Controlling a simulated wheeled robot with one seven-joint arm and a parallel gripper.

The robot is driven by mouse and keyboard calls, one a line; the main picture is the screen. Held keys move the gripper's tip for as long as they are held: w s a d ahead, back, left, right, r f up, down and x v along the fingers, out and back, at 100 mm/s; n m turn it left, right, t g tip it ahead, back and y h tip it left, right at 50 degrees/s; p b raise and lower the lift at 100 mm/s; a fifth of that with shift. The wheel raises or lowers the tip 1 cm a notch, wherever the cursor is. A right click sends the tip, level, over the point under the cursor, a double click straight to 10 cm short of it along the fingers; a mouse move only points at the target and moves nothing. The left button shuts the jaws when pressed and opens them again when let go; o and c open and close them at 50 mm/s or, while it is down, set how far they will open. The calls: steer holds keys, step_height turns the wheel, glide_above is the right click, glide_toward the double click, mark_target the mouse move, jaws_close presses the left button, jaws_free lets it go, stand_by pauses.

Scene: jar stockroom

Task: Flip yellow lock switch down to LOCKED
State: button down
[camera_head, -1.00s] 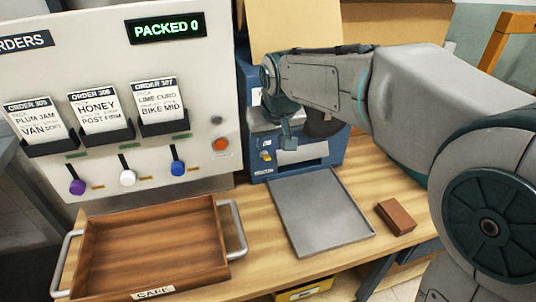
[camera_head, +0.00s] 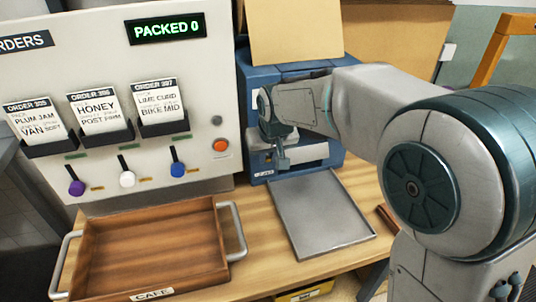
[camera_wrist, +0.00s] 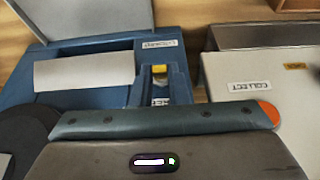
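Whether the tab is up or down is not clear. In the head view my gripper (camera_head: 281,160) hangs in front of the blue machine (camera_head: 338,150), pointing down, close to the switch area, and covers much of it.
A grey tray (camera_head: 322,215) lies before the machine. A wooden crate (camera_head: 150,240) with metal handles stands left of it. The order panel (camera_head: 60,80) with levers and an orange button (camera_head: 220,145) stands left of the machine. A brown block (camera_head: 386,216) is partly behind my arm.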

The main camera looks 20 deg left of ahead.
steer(key=shift+f+b, duration=0.2)
steer(key=shift+b, duration=0.5)
steer(key=b, duration=0.2)
steer(key=f+t+y+b, duration=0.1)
steer(key=b, duration=0.2)
steer(key=shift+s+d+t, duration=0.15)
steer(key=shift+s+t, duration=0.05)
steer(key=shift+t, duration=0.1)
steer(key=f+t+y+b, duration=0.1)
steer(key=t+b, duration=0.1)
steer(key=b, duration=0.5)
steer(key=t+y+b, duration=0.1)
steer(key=t+b, duration=0.1)
steer(key=b, duration=0.5)
steer(key=f+t+y+b, duration=0.1)
steer(key=t+b, duration=0.1)
steer(key=b, duration=0.5)
steer(key=shift+s+d+f+y, duration=0.2)
steer(key=shift+s+f+y, duration=0.15)
steer(key=shift+y, duration=0.05)
steer(key=shift+b, duration=0.7)
steer(key=shift+t+b, duration=0.3)
steer(key=shift+b, duration=0.55)
steer(key=shift+r, duration=0.1)
